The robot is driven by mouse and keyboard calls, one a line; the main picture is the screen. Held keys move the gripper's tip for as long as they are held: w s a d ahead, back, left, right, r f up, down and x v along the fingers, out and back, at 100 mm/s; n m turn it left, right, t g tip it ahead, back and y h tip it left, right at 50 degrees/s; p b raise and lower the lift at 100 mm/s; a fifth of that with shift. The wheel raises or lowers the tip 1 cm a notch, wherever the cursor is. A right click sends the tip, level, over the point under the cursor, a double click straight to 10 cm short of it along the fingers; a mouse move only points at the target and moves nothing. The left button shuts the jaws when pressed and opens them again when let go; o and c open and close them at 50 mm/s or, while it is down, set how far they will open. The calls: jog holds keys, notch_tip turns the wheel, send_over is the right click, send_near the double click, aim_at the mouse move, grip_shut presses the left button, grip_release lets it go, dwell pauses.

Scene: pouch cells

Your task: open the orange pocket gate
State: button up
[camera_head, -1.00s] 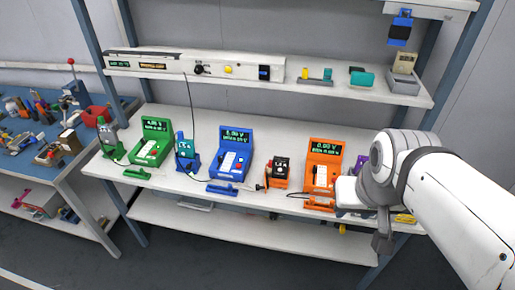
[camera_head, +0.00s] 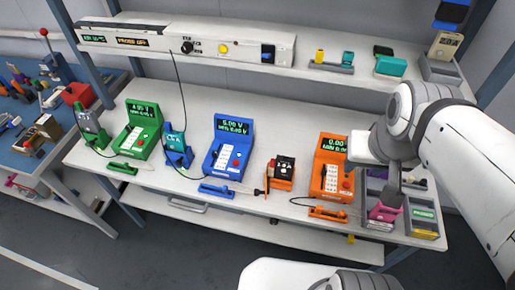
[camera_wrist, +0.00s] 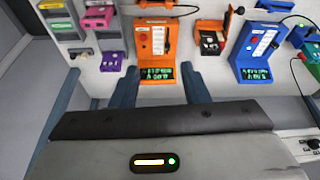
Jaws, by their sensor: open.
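The orange tester (camera_head: 330,165) stands on the bench at right of centre, its green display partly covered by my arm. An orange bar (camera_head: 328,213) lies at its front near the bench edge; I cannot tell for sure whether this is the pocket gate. In the wrist view the tester (camera_wrist: 155,40) appears upside down, with the orange bar (camera_wrist: 157,4) at the top edge. My gripper (camera_wrist: 160,82) is open and empty, its two fingers apart on either side of the tester's display end.
A small orange-and-black unit (camera_head: 281,173) stands left of the tester. Trays with pink and green items (camera_head: 424,216) stand to its right. Blue (camera_head: 229,148) and green (camera_head: 137,130) testers are further left. A shelf (camera_head: 235,60) overhangs the back. Loose cables cross the bench.

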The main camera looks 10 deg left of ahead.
jog(key=w+a+f+n+g+h+b, duration=0.1)
jog(key=w+a+f+n+h+b, duration=0.2)
jog(key=a+f+n, duration=0.5)
jog(key=w+a+f+n+g+b, duration=0.15)
jog(key=a+f+n+b, duration=0.35)
jog(key=a, duration=0.5)
jog(key=w+a+f+n+h+b, duration=0.2)
jog(key=w+a+f+n+b, duration=0.1)
jog(key=a+f+n, duration=0.45)
jog(key=shift+m+y, duration=0.3)
jog(key=shift+m, duration=0.25)
jog(key=x, duration=0.5)
jog(key=a+x, duration=0.1)
jog(key=x, duration=0.2)
jog(key=shift+s+f, duration=0.15)
grip_shut()
